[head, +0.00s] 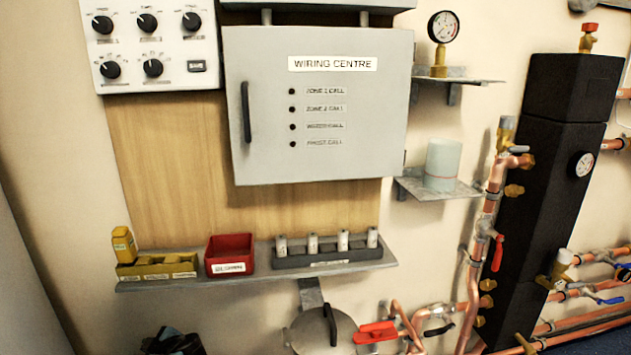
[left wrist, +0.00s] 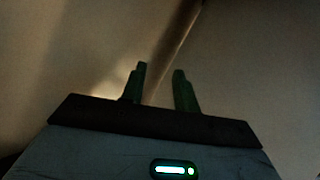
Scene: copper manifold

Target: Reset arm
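My left gripper (left wrist: 160,73) shows in the left wrist view with its two dark fingers apart and nothing between them. Behind the fingers is a dim, blurred, pale surface with a brownish diagonal edge or pipe; I cannot tell which. In the head view I cannot make out either gripper for certain. A dark shape at the bottom left edge is cut off and unclear. My right gripper does not show.
A grey wiring centre cabinet (head: 335,165), shut, hangs on the wall beside a dial panel (head: 125,25). Below, a shelf (head: 350,265) holds a red bin (head: 230,255), a yellow tray (head: 155,271) and a dark rack (head: 325,256). Copper pipes (head: 482,225) and a black column (head: 548,165) stand right.

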